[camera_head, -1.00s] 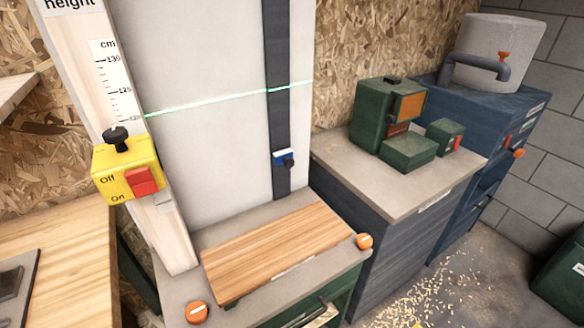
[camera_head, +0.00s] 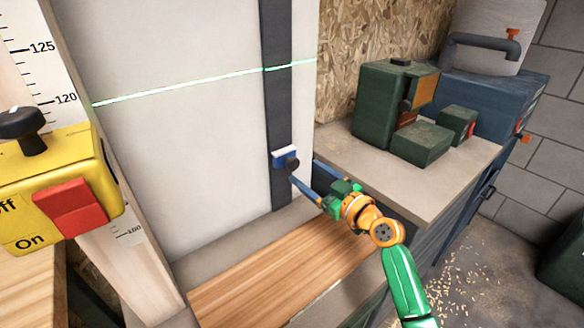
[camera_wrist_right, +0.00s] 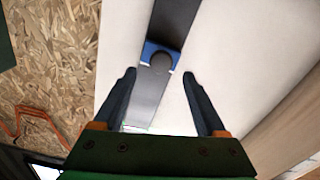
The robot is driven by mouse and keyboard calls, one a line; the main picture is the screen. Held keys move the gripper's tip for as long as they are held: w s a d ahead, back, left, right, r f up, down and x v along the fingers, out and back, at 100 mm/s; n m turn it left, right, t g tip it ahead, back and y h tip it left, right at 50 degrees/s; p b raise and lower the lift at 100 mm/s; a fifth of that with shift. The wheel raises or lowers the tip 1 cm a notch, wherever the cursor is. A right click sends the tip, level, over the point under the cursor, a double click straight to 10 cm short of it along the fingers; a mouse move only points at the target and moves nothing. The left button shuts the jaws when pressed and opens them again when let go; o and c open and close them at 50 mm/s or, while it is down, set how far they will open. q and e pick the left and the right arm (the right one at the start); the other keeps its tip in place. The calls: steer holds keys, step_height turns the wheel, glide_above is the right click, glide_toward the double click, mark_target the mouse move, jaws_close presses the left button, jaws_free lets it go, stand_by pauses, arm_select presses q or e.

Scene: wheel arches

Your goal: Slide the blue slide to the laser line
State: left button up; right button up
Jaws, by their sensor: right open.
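My right gripper (camera_head: 304,177) reaches in from the lower right, close to the knob. In the right wrist view the blue slide (camera_wrist_right: 150,49) and its knob (camera_wrist_right: 161,62) lie ahead, between the lines of my two open fingers (camera_wrist_right: 158,84). Nothing is held. My left gripper is out of view.
A yellow switch box (camera_head: 60,185) with a red button is at the left. A wooden board (camera_head: 280,262) lies below the panel. Green machines (camera_head: 395,110) stand on the grey cabinet (camera_head: 400,178) at the right. The space in front of the panel is free.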

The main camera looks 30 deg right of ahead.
mark_target(295, 165)
steer(key=w, duration=0.4)
steer(key=shift+w+a, duration=0.2)
steer(key=shift+w, duration=0.05)
steer(key=shift+s, duration=0.15)
steer(key=shift+c, duration=0.9)
jaws_close()
